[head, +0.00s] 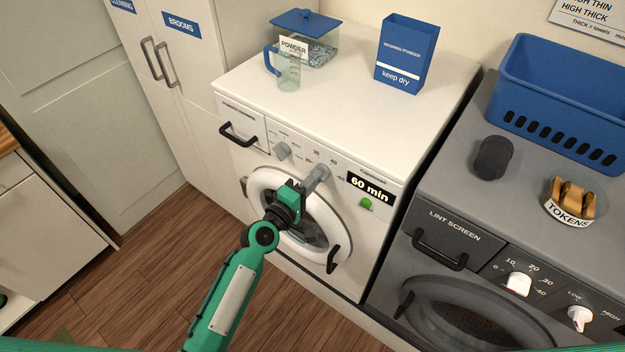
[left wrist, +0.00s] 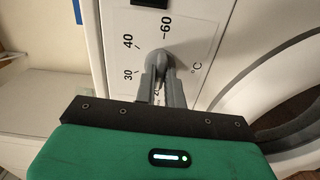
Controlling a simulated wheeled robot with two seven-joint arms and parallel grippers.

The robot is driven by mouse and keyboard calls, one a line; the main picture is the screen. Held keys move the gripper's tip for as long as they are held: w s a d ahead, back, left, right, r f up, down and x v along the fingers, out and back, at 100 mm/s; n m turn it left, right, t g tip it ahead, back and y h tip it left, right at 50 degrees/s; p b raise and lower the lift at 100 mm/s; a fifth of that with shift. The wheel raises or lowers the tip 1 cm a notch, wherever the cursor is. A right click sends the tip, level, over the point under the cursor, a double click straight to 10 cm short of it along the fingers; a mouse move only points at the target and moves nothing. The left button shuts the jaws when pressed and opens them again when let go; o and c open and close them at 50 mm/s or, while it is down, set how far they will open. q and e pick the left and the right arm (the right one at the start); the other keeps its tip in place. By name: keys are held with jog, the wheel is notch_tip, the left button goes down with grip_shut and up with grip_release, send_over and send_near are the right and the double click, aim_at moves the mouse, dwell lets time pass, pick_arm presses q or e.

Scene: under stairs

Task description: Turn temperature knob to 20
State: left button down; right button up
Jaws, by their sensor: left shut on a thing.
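The temperature knob (head: 319,173) is grey and sits on the front panel of the white washing machine (head: 365,150). My left gripper (head: 307,184) reaches it from below and is shut on it. In the left wrist view the gripper's two grey fingers (left wrist: 161,88) are on either side of the knob (left wrist: 161,60). Printed 30, 40, 60 and °C marks show around it there; the fingers partly cover a lower mark. I cannot tell exactly which mark the knob points to. My right gripper is not in view.
Another grey knob (head: 283,151) sits left on the panel, beside a black drawer handle (head: 238,134). A "60 min" display (head: 370,190) and green button (head: 366,204) are to the right. The round door (head: 268,183) is below. A grey dryer (head: 450,203) stands at right.

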pick_arm(q)
jog(key=shift+n, duration=0.3)
dwell(0.4)
jog(key=c, duration=1.5)
grip_release()
jog(key=shift+b+v, duration=1.85)
jog(key=shift+v, duration=5.05)
jog(key=shift+w, duration=0.1)
